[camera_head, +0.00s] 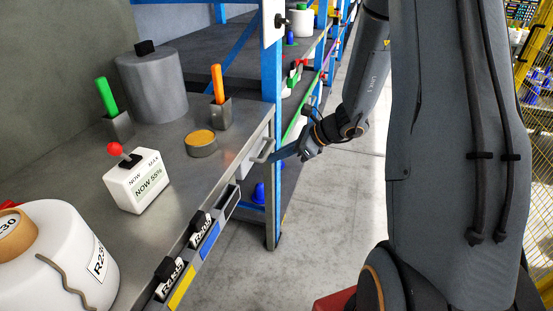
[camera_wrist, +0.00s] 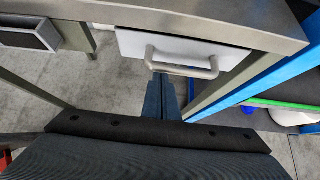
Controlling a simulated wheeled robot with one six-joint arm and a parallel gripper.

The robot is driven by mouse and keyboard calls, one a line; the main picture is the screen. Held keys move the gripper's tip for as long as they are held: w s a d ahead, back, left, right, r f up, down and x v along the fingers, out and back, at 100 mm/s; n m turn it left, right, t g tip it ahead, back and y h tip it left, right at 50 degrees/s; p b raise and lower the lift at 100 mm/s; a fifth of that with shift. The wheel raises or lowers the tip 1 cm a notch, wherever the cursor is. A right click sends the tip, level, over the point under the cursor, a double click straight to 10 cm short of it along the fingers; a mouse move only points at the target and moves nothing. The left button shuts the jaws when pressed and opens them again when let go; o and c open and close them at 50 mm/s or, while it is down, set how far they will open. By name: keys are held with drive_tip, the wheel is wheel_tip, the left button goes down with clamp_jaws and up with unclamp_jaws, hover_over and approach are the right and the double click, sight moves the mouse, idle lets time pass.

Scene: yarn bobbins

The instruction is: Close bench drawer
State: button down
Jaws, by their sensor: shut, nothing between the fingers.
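The bench drawer (camera_head: 248,160) has a pale front under the right edge of the grey bench (camera_head: 190,165). In the wrist view the drawer front (camera_wrist: 205,48) lies just below the bench lip, with a pale bar handle (camera_wrist: 185,68) across it. How far the drawer stands out is hard to tell. My gripper (camera_head: 274,158) reaches in from the right, its dark fingers pointing at the handle. In the wrist view my gripper (camera_wrist: 161,82) is shut and empty, fingertips right by the handle bar. I cannot tell whether they touch it.
A blue rack post (camera_head: 272,100) stands close beside the drawer. The bench holds a white yarn bobbin (camera_head: 50,255), a white control box (camera_head: 136,189) with a red knob, a grey cylinder (camera_head: 152,88) and green and orange sticks. The floor (camera_head: 310,225) right of the bench is clear.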

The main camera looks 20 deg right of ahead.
drive_tip(key=shift+w+a+r, duration=0.1)
drive_tip(key=shift+w+a, duration=0.05)
drive_tip(key=shift+a, duration=0.15)
drive_tip(key=s+d+r, duration=0.5)
drive_tip(key=s+d, duration=0.2)
drive_tip(key=d, duration=0.3)
drive_tip(key=s+a+n+g+h, duration=0.2)
drive_tip(key=s+a+n+h, duration=0.2)
drive_tip(key=n, duration=0.8)
drive_tip(key=s+a+n+g+h, duration=0.3)
drive_tip(key=s+a+n, duration=0.5)
drive_tip(key=s+n, duration=0.4)
drive_tip(key=shift+s+n+g+h+b, duration=0.3)
drive_tip(key=shift+n+h+b, duration=0.15)
drive_tip(key=shift+n+h, duration=0.15)
